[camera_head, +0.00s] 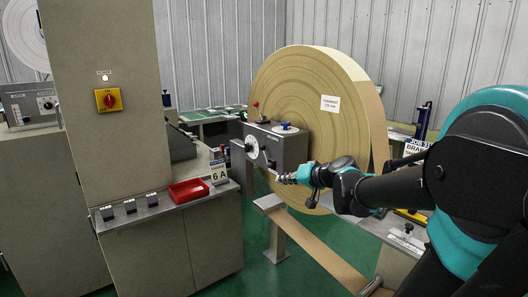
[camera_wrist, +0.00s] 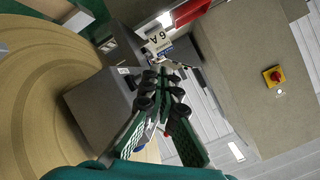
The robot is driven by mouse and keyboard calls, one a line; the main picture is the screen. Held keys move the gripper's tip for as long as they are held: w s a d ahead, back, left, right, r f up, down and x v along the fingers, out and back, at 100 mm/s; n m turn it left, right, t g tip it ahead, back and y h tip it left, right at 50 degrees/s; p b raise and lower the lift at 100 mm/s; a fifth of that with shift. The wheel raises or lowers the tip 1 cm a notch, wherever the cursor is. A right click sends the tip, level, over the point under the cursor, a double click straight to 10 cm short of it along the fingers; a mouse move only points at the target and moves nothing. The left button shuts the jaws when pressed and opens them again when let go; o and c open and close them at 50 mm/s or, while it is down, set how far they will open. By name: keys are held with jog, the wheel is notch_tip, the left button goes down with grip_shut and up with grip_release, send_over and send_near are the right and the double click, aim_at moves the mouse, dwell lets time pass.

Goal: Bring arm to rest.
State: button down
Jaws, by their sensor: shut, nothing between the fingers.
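My arm reaches in from the right of the head view, and its gripper (camera_head: 281,178) points left in front of the large tan paper roll (camera_head: 285,85). In the wrist view my gripper (camera_wrist: 163,74) shows its two green and black fingers meeting at the tips, shut and empty. A grey box with a dial (camera_head: 284,147) stands just behind and left of the fingertips in the head view. The gap between the fingertips and this box is hard to judge.
A beige cabinet with a red tray (camera_head: 188,190) and a "6 A" sign (camera_head: 218,173) stands left. A tall beige column carries a red-yellow switch (camera_head: 109,99). A paper strip (camera_head: 318,250) runs low below my arm. Green floor (camera_head: 262,270) is open between.

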jog(key=s+d+f+g+h, duration=0.3)
jog(key=s+d+f, duration=0.3)
jog(key=s+f, duration=0.4)
jog(key=s+d+f+g+h, duration=0.2)
jog(key=s+d+f+h, duration=0.3)
jog(key=s+f, duration=0.5)
notch_tip(320, 180, down, 3)
jog(key=shift+s+d+g+h, duration=0.3)
jog(key=shift+s+d+g, duration=0.1)
jog(key=shift+d, duration=0.4)
jog(key=c, duration=2.3)
grip_release()
